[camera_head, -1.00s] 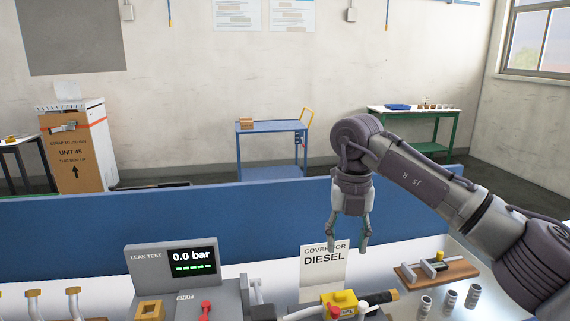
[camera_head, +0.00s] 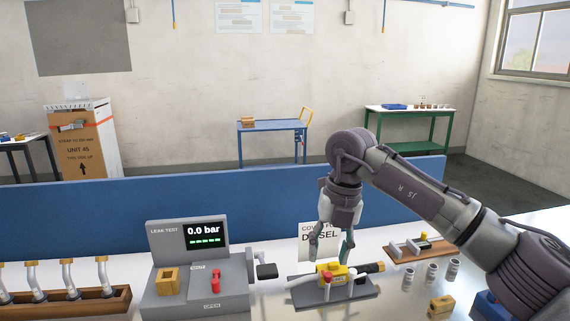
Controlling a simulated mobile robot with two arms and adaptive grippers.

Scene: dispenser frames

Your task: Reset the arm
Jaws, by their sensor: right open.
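My right arm reaches in from the right. Its right gripper (camera_head: 331,250) points down with its fingers spread, open and with nothing between them. It hangs in front of the white card reading "DIESEL" (camera_head: 305,250) and partly covers the print. Its fingertips are just above and behind a nozzle assembly (camera_head: 330,272) with a yellow body, a red part and a black end, lying on a dark grey plate (camera_head: 350,293). I cannot tell whether the fingertips touch it. My left gripper is not in view.
A grey leak tester (camera_head: 165,240) reading 0.0 bar stands left of the plate. A wooden rack (camera_head: 85,305) with several bent spouts is at far left. A wooden board (camera_head: 425,250), metal cylinders (camera_head: 432,272) and a brass block (camera_head: 441,304) are at right. A blue panel (camera_head: 100,222) backs the bench.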

